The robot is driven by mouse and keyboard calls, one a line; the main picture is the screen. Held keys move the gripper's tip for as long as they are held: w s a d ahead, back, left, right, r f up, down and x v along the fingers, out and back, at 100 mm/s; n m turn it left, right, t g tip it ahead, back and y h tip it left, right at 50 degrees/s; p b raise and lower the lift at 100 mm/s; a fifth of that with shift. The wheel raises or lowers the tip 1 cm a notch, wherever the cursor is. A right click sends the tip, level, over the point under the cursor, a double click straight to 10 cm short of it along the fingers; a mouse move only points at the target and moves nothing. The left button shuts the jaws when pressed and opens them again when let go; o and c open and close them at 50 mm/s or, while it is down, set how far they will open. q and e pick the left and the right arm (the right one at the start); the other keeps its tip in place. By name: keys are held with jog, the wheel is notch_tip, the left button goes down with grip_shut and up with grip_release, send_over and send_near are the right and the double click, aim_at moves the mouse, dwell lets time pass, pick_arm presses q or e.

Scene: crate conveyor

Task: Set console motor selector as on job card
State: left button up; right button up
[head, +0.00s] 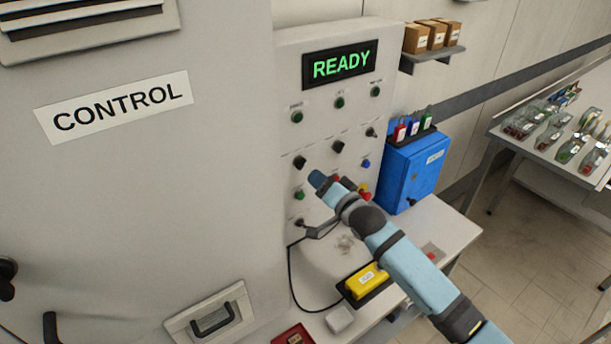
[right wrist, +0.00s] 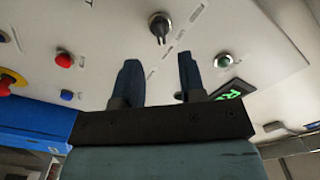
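The console panel (head: 325,108) carries a lit READY display (head: 340,66) and several black selector knobs, among them a left knob (head: 300,162), a middle knob (head: 338,147) and a right knob (head: 372,132). Their labels are too small to read, so I cannot tell which is the motor selector. My right gripper (head: 318,180) is close to the panel, just below the left knob. In the right wrist view its two dark fingers (right wrist: 158,68) are apart and empty. One black selector knob (right wrist: 160,24) lies ahead of the gap, not gripped. No readable job card shows. My left gripper is out of view.
Green lamps (head: 297,117) sit above the knobs. A red button (right wrist: 63,60), a blue button (right wrist: 67,95) and a yellow-based red button (right wrist: 8,80) are nearby. A blue box (head: 412,172) with padlocks stands right. A yellow device (head: 367,281) lies on the bench.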

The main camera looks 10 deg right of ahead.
aim_at(303, 166)
jog(key=b+x, duration=0.2)
jog(key=x, duration=0.4)
jog(key=shift+s+f+b, duration=0.1)
jog(key=shift+f+b, duration=0.05)
jog(key=shift+b, duration=0.25)
jog(key=shift+w+a, duration=0.15)
jog(key=shift+w, duration=0.3)
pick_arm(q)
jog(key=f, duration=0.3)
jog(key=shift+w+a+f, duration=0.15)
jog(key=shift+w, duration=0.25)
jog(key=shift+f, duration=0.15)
pick_arm(e)
grip_shut()
